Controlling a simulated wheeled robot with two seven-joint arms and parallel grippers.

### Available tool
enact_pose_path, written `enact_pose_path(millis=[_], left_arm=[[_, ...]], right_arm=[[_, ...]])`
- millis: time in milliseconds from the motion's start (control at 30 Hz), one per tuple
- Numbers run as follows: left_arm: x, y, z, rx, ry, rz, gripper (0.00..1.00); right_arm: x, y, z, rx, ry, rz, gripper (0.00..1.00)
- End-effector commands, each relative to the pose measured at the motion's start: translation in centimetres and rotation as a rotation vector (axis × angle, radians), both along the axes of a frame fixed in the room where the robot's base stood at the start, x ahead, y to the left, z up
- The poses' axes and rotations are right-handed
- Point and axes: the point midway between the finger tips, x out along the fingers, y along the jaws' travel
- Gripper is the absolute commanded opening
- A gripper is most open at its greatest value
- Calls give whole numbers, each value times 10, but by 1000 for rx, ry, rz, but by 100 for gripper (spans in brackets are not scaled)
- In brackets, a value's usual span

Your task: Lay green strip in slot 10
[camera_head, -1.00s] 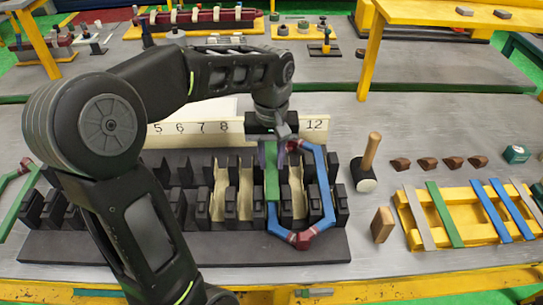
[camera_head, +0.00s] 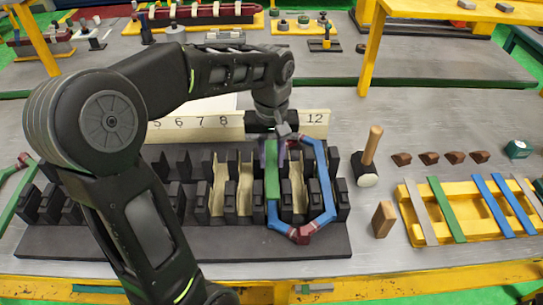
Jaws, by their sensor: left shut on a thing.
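The green strip (camera_head: 272,178) stretches front to back over the dark slotted stator block (camera_head: 250,242), in line with a gap between the black posts. Its near end meets a blue coil piece (camera_head: 280,222) with dark red joints. My left gripper (camera_head: 279,146) is shut on the strip's far end, in front of the number board (camera_head: 190,127). The board shows 5, 6, 7, 8 and 12; the numbers between are hidden behind my gripper. Cream liners (camera_head: 245,188) show in several slots. I cannot tell how deep the strip sits. My right gripper is not in view.
A mallet (camera_head: 371,150) and a wooden block (camera_head: 383,219) stand right of the stator. A yellow rack (camera_head: 463,225) holds grey, green and blue strips. Several brown wedges (camera_head: 428,158) lie behind it. My left arm covers the left of the stator.

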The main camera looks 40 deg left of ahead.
Motion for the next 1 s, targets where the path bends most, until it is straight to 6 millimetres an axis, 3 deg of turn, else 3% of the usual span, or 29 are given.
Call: enact_pose_path(millis=[1000], left_arm=[[0, 0, -29, -1, 1, 0, 0]], right_arm=[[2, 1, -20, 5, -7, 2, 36]])
